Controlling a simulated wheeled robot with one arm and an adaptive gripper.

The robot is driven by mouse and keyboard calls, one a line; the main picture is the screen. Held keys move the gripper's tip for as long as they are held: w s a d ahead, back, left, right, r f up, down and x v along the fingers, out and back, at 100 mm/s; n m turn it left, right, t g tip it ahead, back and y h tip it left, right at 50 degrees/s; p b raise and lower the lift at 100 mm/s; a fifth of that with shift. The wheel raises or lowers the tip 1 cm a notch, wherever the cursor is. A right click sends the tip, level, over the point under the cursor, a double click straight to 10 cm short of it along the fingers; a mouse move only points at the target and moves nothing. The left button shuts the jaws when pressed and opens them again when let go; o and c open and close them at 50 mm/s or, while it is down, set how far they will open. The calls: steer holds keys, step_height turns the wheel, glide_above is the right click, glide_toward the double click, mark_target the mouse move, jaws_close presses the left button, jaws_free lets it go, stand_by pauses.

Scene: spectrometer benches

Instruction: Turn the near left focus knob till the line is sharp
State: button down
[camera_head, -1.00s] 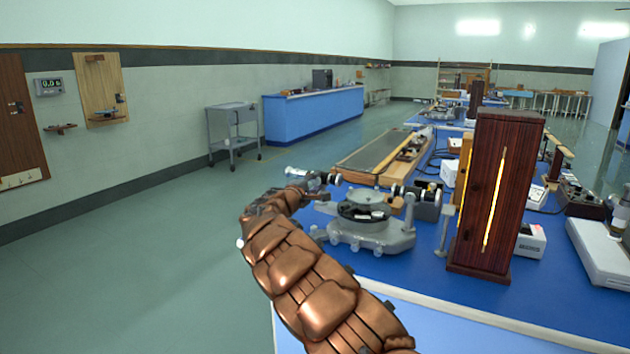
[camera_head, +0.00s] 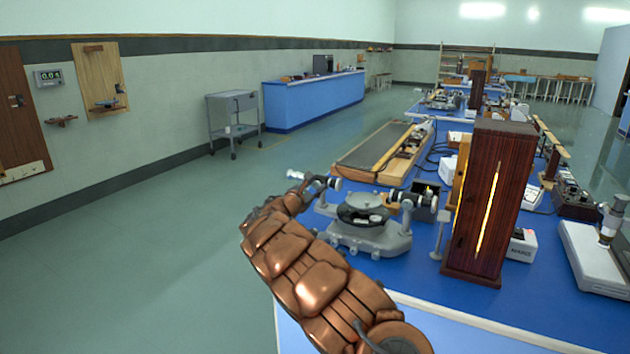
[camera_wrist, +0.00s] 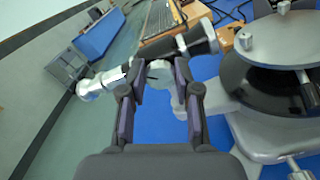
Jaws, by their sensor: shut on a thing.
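A grey spectrometer (camera_head: 368,240) with a round table on top stands at the bench's left edge; part of it shows at the right of the wrist view (camera_wrist: 262,85). Its silver and black tube (camera_wrist: 200,40) crosses in front of my gripper. My gripper (camera_wrist: 163,72) is shut on a round pale focus knob (camera_wrist: 159,68) under the tube, one finger on each side. In the head view my copper arm reaches the tube's left end (camera_head: 297,175), and the knob is hidden there. A bright yellow line (camera_head: 487,212) glows, slightly slanted, on the dark wooden box's face.
The tall wooden box (camera_head: 516,165) stands right of the spectrometer on the blue bench (camera_head: 410,277). A long wooden tray (camera_head: 362,152) lies behind. A white instrument (camera_head: 597,258) is at the right. Open floor (camera_head: 150,240) lies to the left, with a grey cart (camera_head: 233,100) beyond.

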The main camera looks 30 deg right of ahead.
steer(key=shift+n+p, duration=1.5)
steer(key=shift+n, duration=0.7)
steer(key=c, duration=0.8)
jaws_free()
steer(key=shift+v, duration=6)
steer(key=shift+w, duration=0.1)
